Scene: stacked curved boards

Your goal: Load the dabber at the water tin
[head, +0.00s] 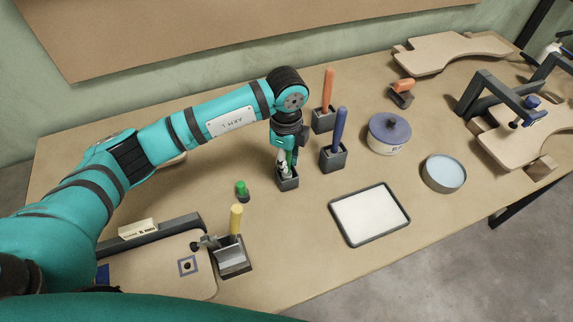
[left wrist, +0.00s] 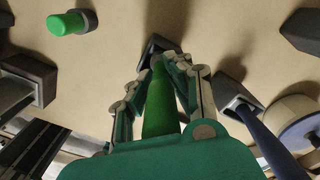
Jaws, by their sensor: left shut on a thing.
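A round tin with pale blue water (head: 443,171) stands at the right of the bench. My left gripper (head: 287,163) points down over a small dark holder block (head: 288,183). It is shut on an upright green-handled tool, likely the dabber, whose green handle (left wrist: 160,105) shows between the fingers in the left wrist view. The tool's lower end is hidden in the holder block (left wrist: 155,46). The left gripper also shows there (left wrist: 158,72). My right gripper is not in view.
Blocks with an orange handle (head: 329,86) and a blue handle (head: 340,126) stand close right of my gripper. A lidded pot (head: 388,135) and a white tray (head: 370,214) lie toward the tin. A green-topped piece (head: 242,188) and yellow handle (head: 236,221) are left.

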